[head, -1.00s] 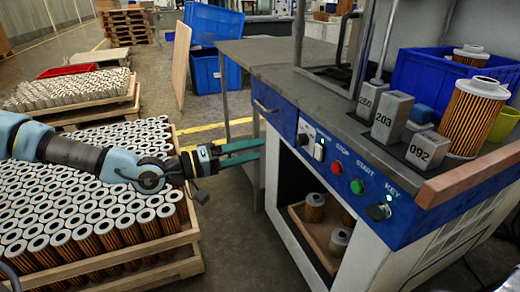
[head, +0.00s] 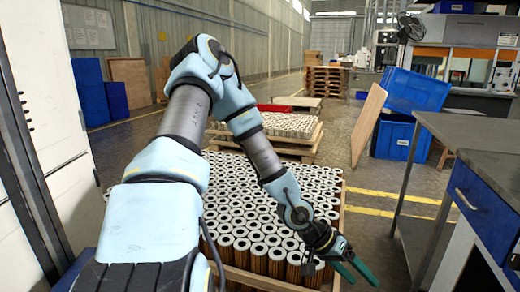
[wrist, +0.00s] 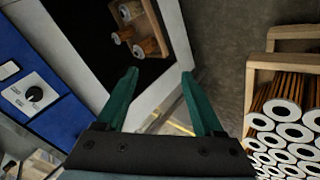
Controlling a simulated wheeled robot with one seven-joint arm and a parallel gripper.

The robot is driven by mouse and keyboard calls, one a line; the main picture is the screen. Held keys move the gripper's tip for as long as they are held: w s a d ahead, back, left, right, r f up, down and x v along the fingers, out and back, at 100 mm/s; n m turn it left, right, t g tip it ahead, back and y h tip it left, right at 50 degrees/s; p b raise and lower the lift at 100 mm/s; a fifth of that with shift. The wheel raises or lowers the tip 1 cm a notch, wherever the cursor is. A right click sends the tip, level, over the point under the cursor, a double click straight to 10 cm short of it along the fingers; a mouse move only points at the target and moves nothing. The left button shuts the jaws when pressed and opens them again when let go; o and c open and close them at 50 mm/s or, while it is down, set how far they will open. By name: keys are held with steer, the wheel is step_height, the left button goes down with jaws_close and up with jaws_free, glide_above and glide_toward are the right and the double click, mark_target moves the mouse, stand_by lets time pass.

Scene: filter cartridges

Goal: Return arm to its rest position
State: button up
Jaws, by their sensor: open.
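My arm is bent at the elbow in the head view and reaches over a pallet of filter cartridges (head: 262,205). My gripper (head: 362,272) hangs at the pallet's front right corner, pointing down and to the right. In the wrist view its two green fingers (wrist: 160,98) are spread apart with nothing between them. The gripper is open and touches nothing that I can see.
A workbench with blue drawers (head: 484,200) stands at the right. Blue crates (head: 398,135) and a leaning wooden board (head: 369,124) are behind. In the wrist view, a few cartridges (wrist: 128,35) sit inside the bench opening. Floor between pallet and bench is clear.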

steer(key=w+a+r+n+t+y, duration=0.2)
steer(key=w+a+r+y, duration=0.15)
steer(key=a, duration=0.75)
steer(key=w+a+r+n+t+y, duration=0.2)
steer(key=w+a+y, duration=0.25)
steer(key=a, duration=0.65)
steer(key=s+a+r+n, duration=0.2)
steer(key=a+r+n, duration=0.2)
steer(key=a+r, duration=0.55)
step_height(320, 180, up, 18)
steer(key=p, duration=1.8)
steer(key=shift+d+r+p, duration=0.15)
steer(key=shift+r+p, duration=0.05)
steer(key=shift+p, duration=0.15)
